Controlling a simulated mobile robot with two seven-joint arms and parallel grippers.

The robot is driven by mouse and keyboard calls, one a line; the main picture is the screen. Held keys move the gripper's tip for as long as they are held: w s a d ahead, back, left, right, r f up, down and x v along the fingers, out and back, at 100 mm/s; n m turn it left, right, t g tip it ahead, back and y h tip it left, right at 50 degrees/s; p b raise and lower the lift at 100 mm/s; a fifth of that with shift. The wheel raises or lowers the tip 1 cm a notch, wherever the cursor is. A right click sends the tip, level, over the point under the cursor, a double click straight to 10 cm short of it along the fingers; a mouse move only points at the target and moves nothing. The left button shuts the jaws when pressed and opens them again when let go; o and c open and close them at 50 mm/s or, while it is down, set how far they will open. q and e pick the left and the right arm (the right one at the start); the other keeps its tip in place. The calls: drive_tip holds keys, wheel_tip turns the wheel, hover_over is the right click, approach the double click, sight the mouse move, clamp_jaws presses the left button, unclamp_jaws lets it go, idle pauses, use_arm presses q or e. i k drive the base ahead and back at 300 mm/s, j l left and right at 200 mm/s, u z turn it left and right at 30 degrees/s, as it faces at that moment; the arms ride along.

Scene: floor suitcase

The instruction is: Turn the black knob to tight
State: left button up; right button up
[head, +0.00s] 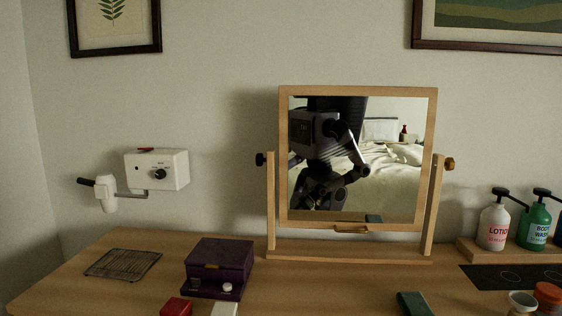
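A tilting mirror (388,216) in a light wooden frame stands on the table between two wooden posts. A small black knob (261,159) sticks out to the left from the top of the left post. A brown wooden knob (449,164) is on the right post. Another black knob (160,174) is on the front of a white wall box (176,163); the marks around it are too small to read. The mirror reflects my own dark body and a bed. Neither of my grippers shows directly in the head view.
A purple box (221,258) and a wire rack (124,264) lie on the table's left. Red and white items are at the front edge. A dark green block (413,304) lies front right. Pump bottles (494,226) stand far right.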

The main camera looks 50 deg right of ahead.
sight(259, 159)
drive_tip(key=i+j+z, duration=0.2)
drive_tip(key=z, duration=0.25)
drive_tip(key=i+j+z, duration=0.1)
drive_tip(key=j+z, duration=0.3)
drive_tip(key=i+j+z, duration=0.1)
drive_tip(key=z, duration=0.35)
drive_tip(key=j+z, duration=0.9)
drive_tip(key=j, duration=0.3)
drive_tip(key=k+u, duration=0.1)
drive_tip(key=u, duration=0.2)
